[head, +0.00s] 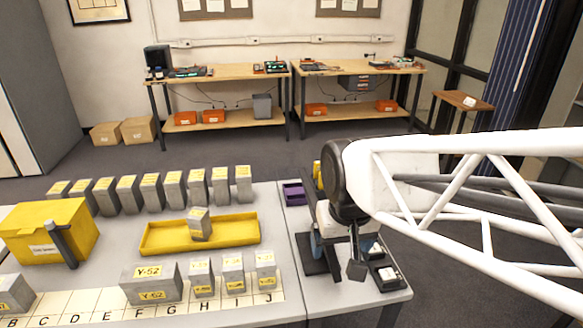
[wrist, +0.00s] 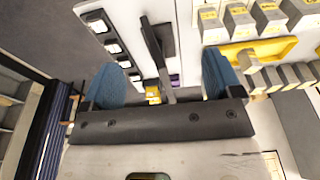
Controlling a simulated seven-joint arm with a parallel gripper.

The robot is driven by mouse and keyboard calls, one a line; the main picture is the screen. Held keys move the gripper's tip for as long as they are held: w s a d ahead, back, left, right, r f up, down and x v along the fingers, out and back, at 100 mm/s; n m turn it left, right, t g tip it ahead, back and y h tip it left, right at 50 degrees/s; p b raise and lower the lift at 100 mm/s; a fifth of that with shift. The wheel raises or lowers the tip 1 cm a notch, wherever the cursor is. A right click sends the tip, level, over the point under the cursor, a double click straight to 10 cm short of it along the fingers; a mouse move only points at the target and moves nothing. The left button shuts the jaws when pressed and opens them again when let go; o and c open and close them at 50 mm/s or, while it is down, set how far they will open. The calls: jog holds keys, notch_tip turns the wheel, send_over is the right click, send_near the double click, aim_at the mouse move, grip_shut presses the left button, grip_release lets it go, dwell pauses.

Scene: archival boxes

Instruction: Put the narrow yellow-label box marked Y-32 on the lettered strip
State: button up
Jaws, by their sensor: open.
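The lettered strip (head: 65,312) runs along the front of the table, with letters B to J showing. A wide grey box marked Y-52 (head: 152,283) and narrow yellow-label boxes (head: 233,272) stand on its right part. One small narrow yellow-label box (head: 199,224) stands in the yellow tray (head: 158,245); its marking is too small to read, so I cannot tell which box is Y-32. My gripper (wrist: 164,82) is open, its blue fingers wide apart with no box held. In the head view my gripper (head: 342,250) is at the table's right end, away from the boxes.
A row of several narrow grey boxes (head: 127,194) stands along the back. A purple container (head: 294,194) and dark items (head: 385,273) are near my gripper. The strip's left part looks largely bare.

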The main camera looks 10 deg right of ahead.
jog(key=s+d+r, duration=0.1)
jog(key=s+d, duration=0.1)
jog(key=s, duration=0.4)
dwell(1.3)
